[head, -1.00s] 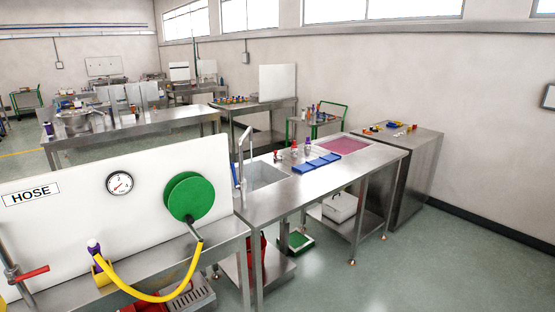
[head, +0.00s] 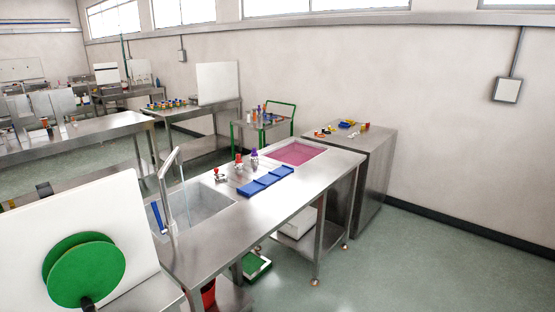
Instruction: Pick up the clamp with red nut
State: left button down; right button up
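Small coloured parts (head: 346,124) lie on top of the steel cabinet (head: 374,150) at the right in the head view. Some are yellow, some blue, and at least one is red. They are too small to tell which one is a clamp with a red nut. A small pale item with a red top (head: 220,174) stands on the sink table by the basin; I cannot tell if it is a clamp. Neither of my grippers is in view.
A green hose reel (head: 84,270) on a white panel is near at left. The floor (head: 430,270) at right is clear.

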aim_at(216, 170)
jog(key=i+l+z, duration=0.1)
jog(key=i+z, duration=0.35)
jog(key=i, duration=0.15)
jog(key=i+j+z, duration=0.15)
jog(key=i+z, duration=0.3)
jog(key=i, duration=0.2)
jog(key=i+u, duration=0.25)
jog(key=i, duration=0.15)
jog(key=i+l+u, duration=0.15)
jog(key=i+u, duration=0.15)
